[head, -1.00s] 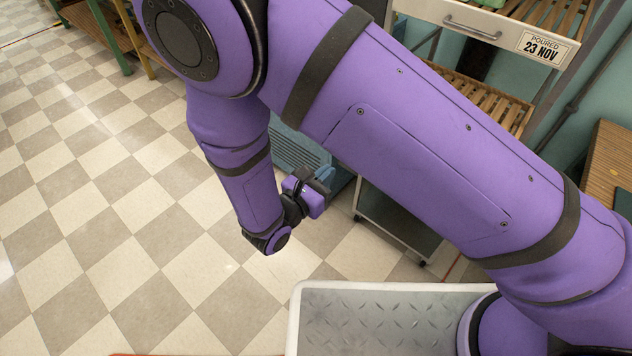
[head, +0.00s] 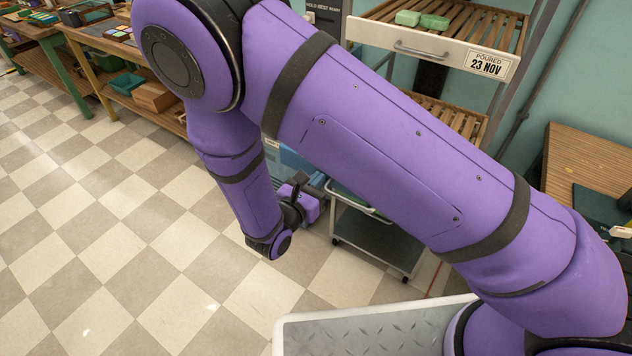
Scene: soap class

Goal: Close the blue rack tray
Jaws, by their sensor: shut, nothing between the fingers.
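A blue tray-like part (head: 302,163) shows in the head view just behind my forearm and gripper. Most of it is hidden by my purple arm, so I cannot tell how far it stands out. My gripper (head: 302,183) is shut and empty. It appears in front of the blue part, and I cannot tell whether they touch.
A wooden-slatted rack tray (head: 425,47) marked "POURED 23 NOV" holds green soap blocks at upper right. A low wheeled trolley (head: 375,243) stands right of my gripper. Workbenches (head: 70,30) line the upper left. The checkered floor (head: 110,240) at left is clear.

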